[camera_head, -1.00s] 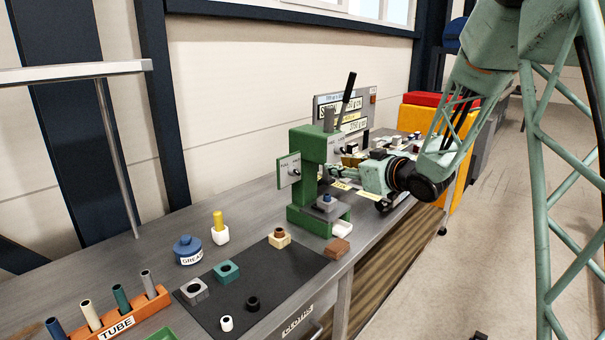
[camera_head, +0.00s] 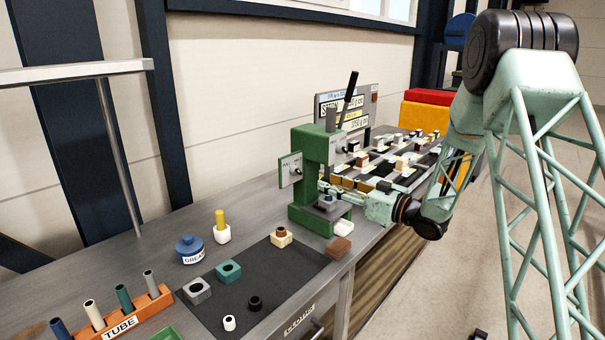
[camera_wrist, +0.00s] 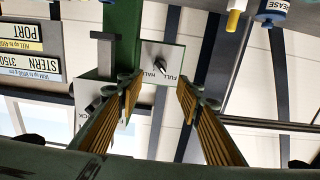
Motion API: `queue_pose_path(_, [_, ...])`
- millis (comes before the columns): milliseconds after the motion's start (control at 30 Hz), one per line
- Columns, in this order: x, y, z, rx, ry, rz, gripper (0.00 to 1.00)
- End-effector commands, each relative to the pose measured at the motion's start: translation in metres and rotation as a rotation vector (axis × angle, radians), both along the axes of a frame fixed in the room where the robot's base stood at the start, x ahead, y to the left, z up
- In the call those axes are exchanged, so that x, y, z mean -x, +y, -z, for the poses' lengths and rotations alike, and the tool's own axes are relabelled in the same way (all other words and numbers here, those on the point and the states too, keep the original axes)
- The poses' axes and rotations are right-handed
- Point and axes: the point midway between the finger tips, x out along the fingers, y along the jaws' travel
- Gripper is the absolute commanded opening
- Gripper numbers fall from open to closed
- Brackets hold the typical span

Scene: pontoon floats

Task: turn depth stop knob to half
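The green arbor press (camera_head: 308,165) stands on the bench with its black lever raised. A light plate (camera_head: 290,168) on its left side carries a small knob (camera_head: 295,171). Which mark the knob points to is too small to tell. A second plate (camera_wrist: 90,88) with a knob is partly hidden behind a finger. My gripper (camera_head: 323,187) is open and empty in front of the press; its ribbed fingers are spread (camera_wrist: 158,95).
A grey block with a blue-topped part (camera_head: 328,202) sits at the press base, close under my gripper. A sorted-parts rack (camera_head: 400,160) lies behind my arm. A black mat (camera_head: 290,265), grease pot (camera_head: 189,250) and tube rack (camera_head: 150,305) are to the left.

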Motion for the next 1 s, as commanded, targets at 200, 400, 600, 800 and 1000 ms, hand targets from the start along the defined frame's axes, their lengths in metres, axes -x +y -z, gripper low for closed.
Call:
queue_pose_path(200, [0.0,0.0,0.0,-0.004,0.0,-0.003,0.33])
queue_pose_path(400, [0.0,0.001,0.001,-0.003,0.0,-0.003,0.33])
queue_pose_path(600, [-0.003,0.006,0.001,-0.003,0.0,-0.004,0.33])
queue_pose_path(800, [-0.012,0.018,0.001,-0.003,0.0,-0.003,0.33])
queue_pose_path(1000, [-0.027,0.037,0.002,-0.001,0.0,-0.004,0.33])
